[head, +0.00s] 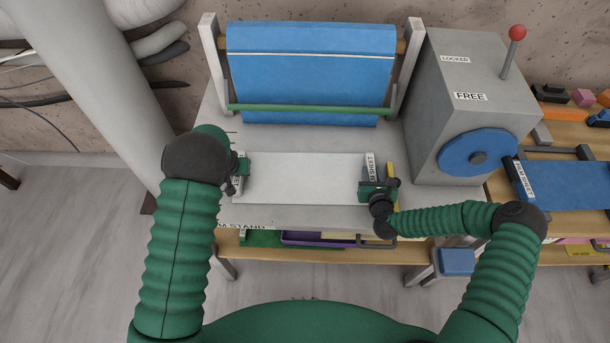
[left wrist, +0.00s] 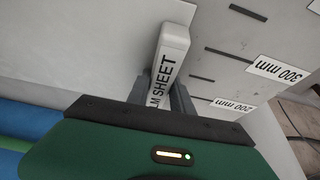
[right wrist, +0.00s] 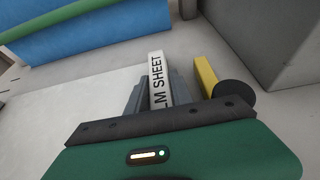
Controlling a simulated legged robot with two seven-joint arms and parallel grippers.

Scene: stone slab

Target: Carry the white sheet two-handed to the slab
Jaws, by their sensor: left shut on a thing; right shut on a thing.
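The white sheet (head: 305,178) lies flat over the grey stand top (head: 290,216), between my two grippers. I cannot tell whether it touches the top. My left gripper (head: 241,172) is shut on the sheet's left end bar, whose lettering shows in the left wrist view (left wrist: 170,55). My right gripper (head: 372,190) is shut on the right end bar, which also shows in the right wrist view (right wrist: 156,80). The grey surface under the sheet is partly hidden by the sheet and my arms.
A blue roll with a hanging blue sheet (head: 310,65) and a green bar (head: 310,109) stands behind. A grey locker (head: 450,100) marked FREE, with a blue wheel (head: 465,155) and red-knobbed lever (head: 516,35), is to the right. A yellow piece (right wrist: 205,75) stands close beside my right gripper.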

